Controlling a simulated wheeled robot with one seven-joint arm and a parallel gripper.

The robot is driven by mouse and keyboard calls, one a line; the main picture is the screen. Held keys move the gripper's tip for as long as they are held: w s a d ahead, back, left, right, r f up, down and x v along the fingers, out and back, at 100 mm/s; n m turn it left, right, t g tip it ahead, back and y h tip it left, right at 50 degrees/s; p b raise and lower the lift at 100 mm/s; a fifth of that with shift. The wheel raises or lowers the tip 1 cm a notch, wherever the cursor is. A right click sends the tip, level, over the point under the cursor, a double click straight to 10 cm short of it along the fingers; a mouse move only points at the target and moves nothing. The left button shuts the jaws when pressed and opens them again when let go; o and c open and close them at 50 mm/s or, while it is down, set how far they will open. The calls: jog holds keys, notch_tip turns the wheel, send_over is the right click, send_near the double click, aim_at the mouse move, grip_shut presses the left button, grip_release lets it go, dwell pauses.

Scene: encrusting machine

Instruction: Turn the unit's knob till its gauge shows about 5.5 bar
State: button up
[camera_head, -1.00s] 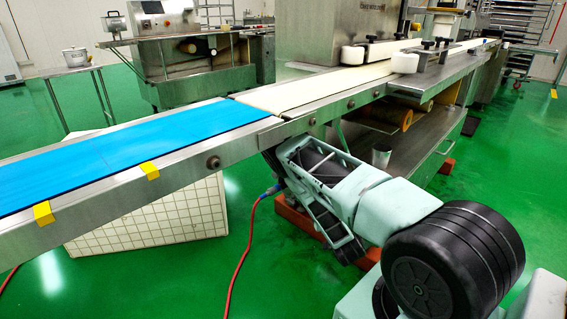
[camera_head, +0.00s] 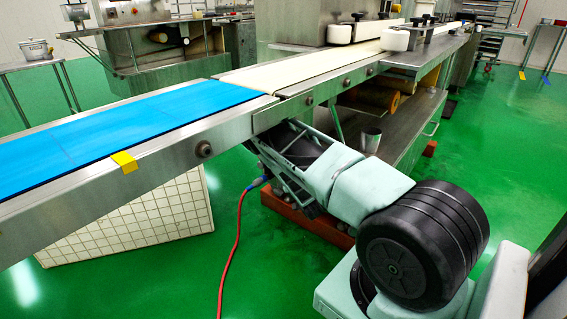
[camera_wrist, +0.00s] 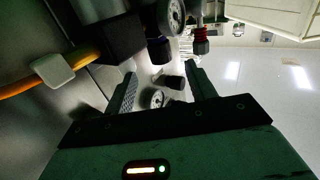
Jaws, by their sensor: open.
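In the wrist view my gripper (camera_wrist: 162,70) is open, one finger on each side, with nothing held between the fingers. A small dark cylindrical knob (camera_wrist: 173,82) shows between the fingers, with a small round pale-faced gauge (camera_wrist: 157,98) beside it. A larger round gauge (camera_wrist: 176,16) is at the top, with another dark cylindrical part (camera_wrist: 160,50) below it. Both gauge faces are seen at a slant and too small to read. I cannot tell whether a finger touches the knob. In the head view my arm reaches under the conveyor, and the gauges and knob are hidden.
The conveyor's steel side (camera_head: 205,145) lies above my arm. A red hose (camera_head: 236,235) runs across the green floor. In the wrist view an orange hose (camera_wrist: 85,55) with a pale block (camera_wrist: 52,69) is at left, and a red fitting (camera_wrist: 201,34) is at top.

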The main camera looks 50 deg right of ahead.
jog(key=b+x, duration=0.2)
jog(key=x, duration=0.5)
jog(key=shift+w+d, duration=0.15)
jog(key=shift+w, duration=0.15)
jog(key=c, duration=1)
